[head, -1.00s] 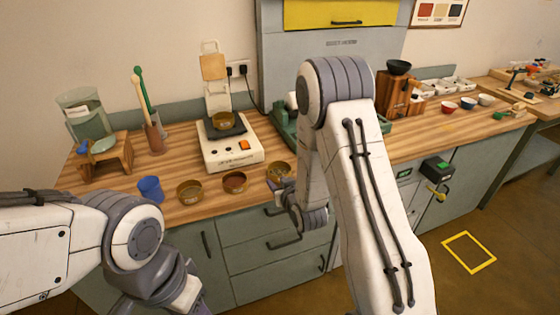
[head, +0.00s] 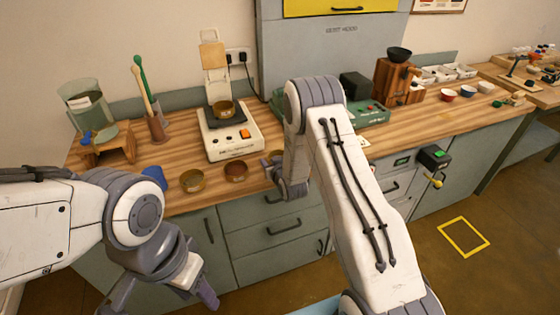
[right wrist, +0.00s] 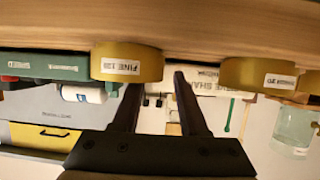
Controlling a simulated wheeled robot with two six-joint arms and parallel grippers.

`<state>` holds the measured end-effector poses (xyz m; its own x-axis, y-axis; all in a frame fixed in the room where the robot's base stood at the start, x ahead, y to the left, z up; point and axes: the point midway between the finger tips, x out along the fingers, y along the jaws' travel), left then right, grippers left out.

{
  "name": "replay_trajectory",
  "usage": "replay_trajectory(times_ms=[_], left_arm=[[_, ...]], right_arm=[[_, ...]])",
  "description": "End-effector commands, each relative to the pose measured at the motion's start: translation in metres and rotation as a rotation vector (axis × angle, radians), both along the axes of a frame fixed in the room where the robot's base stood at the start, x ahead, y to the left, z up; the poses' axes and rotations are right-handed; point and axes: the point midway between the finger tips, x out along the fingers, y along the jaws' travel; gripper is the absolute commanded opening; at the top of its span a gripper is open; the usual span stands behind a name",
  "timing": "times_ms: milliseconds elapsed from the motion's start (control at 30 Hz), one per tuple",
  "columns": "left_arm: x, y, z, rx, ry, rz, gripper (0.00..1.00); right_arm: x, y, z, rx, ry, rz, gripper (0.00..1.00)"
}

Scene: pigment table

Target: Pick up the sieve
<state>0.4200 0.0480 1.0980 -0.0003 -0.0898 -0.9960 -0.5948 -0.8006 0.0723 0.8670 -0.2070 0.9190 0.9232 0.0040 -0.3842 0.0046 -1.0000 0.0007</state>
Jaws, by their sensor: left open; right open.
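Low round brass sieves stand in a row along the counter's front edge. In the head view are a left one (head: 192,181), a middle one (head: 236,171) and a right one (head: 267,160), partly hidden by my right arm. My right gripper (head: 288,188) is at the counter edge beside the right one. In the right wrist view, upside down, the sieve labelled FINE 120 (right wrist: 126,60) is ahead of its open, empty fingers (right wrist: 157,78), offset to the left. Another labelled sieve (right wrist: 258,74) stands further right. My left gripper (head: 165,296) is low in front of the cabinets, open.
A white sieve shaker (head: 232,143) with a brass pan (head: 223,108) on it stands behind the row. A blue cup (head: 155,176) is left of the row. A wooden mill (head: 395,82) and small bowls are at the right. Cabinet handles (head: 283,228) stick out below.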

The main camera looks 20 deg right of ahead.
Motion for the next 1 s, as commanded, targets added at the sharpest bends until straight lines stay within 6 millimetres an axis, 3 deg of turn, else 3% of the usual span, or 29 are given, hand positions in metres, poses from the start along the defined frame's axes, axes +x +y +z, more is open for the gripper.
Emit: replay_trajectory(times_ms=[167,267,300,767,1000], left_arm=[[0.0,0.0,0.0,0.0,0.0,0.0,0.5],[0.0,0.0,0.0,0.0,0.0,0.0,0.5],[0.0,0.0,0.0,0.0,0.0,0.0,0.5],[0.0,0.0,-0.002,0.0,0.0,0.0,0.5],[0.0,0.0,-0.01,0.0,0.0,0.0,0.5]], right_arm=[[0.0,0.0,0.0,0.0,0.0,0.0,0.43],[0.0,0.0,0.0,0.0,0.0,0.0,0.05],[0.0,0.0,0.0,0.0,0.0,0.0,0.0],[0.0,0.0,0.003,0.0,0.0,-0.001,0.0],[0.001,0.0,0.028,0.0,-0.007,-0.001,0.0]])
